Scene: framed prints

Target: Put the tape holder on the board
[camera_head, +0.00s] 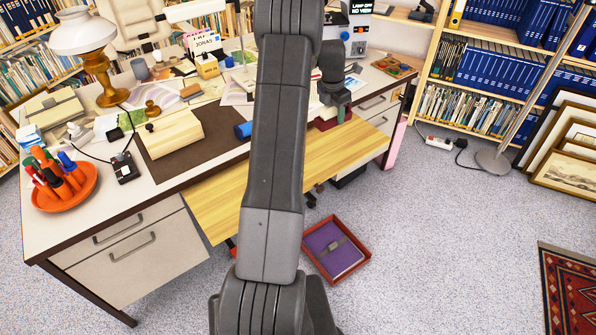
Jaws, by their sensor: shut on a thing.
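My arm runs up through the middle of the view and hides part of the desk and board. My gripper (340,112) points down near the desk's front edge, right of the arm. It is shut on a dark red block-like thing, apparently the tape holder (325,124), partly hidden by the gripper and arm. The yellow wooden board (345,156) juts out from the desk front, and its visible top is bare. The tape holder shows at the board's far edge; I cannot tell whether it touches the board or desk.
The desk (75,222) holds a lamp (92,60), an orange pen tray (62,190), a wooden box (170,137) and a blue cylinder (243,130). A red tray (336,249) lies on the floor below the board. Shelves and a metal stand (493,160) are right.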

